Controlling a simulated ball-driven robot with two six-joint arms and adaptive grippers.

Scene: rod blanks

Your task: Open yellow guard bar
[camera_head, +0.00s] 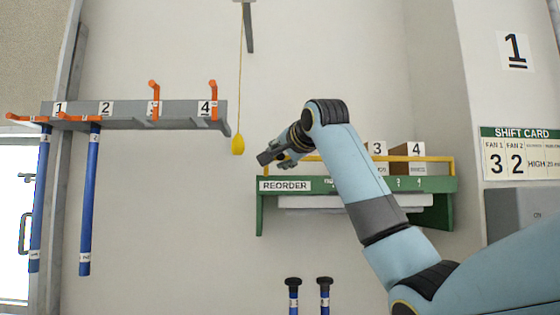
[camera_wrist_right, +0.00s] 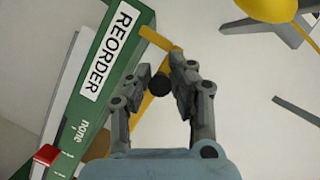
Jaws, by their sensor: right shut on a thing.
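The yellow guard bar (camera_head: 438,158) runs along the front of the green REORDER shelf (camera_head: 258,215), above its front edge. My right gripper (camera_head: 270,157) is at the left end of the bar, and my forearm hides part of the bar's middle. In the right wrist view, the gripper (camera_wrist_right: 160,67) has its fingers on either side of a dark round knob (camera_wrist_right: 158,84) next to the yellow bar (camera_wrist_right: 157,37). It is shut on this end of the bar. The exact contact is partly hidden. My left gripper is not in view.
Brown boxes (camera_head: 405,152) stand on the shelf behind the bar. A yellow pull (camera_head: 238,145) hangs on a cord left of my gripper. A grey rack (camera_head: 150,116) with orange hooks holds blue rods (camera_head: 89,200) at left. Two dark-topped rods (camera_head: 324,290) stand below.

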